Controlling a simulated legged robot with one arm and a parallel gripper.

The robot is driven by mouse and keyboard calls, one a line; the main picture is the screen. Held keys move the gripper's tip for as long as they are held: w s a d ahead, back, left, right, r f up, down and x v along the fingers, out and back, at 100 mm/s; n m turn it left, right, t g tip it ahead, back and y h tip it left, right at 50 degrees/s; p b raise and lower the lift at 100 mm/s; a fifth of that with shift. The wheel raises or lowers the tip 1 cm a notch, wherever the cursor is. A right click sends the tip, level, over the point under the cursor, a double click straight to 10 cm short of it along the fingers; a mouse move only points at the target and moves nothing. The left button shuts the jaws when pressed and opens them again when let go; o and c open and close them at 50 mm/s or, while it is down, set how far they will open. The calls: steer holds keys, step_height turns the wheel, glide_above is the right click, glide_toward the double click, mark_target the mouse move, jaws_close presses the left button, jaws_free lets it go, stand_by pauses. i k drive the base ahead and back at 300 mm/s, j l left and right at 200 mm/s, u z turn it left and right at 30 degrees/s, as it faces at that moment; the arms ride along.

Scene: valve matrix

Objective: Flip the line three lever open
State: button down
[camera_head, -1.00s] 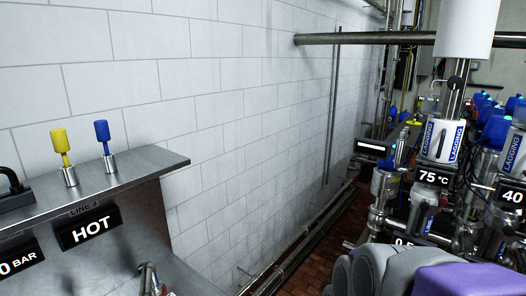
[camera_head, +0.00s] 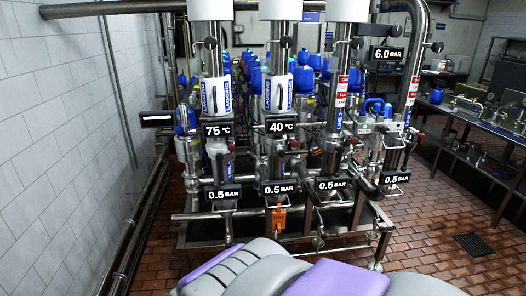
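The valve matrix (camera_head: 280,165) stands ahead, with several upright steel pipe columns on a frame. Its left column carries a 75 °C sign (camera_head: 217,130) and the column beside it a 40 °C sign (camera_head: 281,126). Several 0.5 BAR signs (camera_head: 277,188) hang in a row below. An orange tag-like item (camera_head: 279,219) hangs under the second of them. Small handles show on the columns, but no line number is readable and I cannot tell which is the line three lever. My gripper is not in view; only grey and purple parts of my body show at the bottom.
A white tiled wall (camera_head: 40,150) with low pipes runs along the left. A steel bench (camera_head: 465,140) with fittings stands at the right. Brick-red floor (camera_head: 435,240) with a dark drain grate (camera_head: 474,245) is clear at front right. A 6.0 BAR sign (camera_head: 387,54) hangs high.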

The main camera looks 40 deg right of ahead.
mark_target(281, 153)
steer(key=z, duration=1.6)
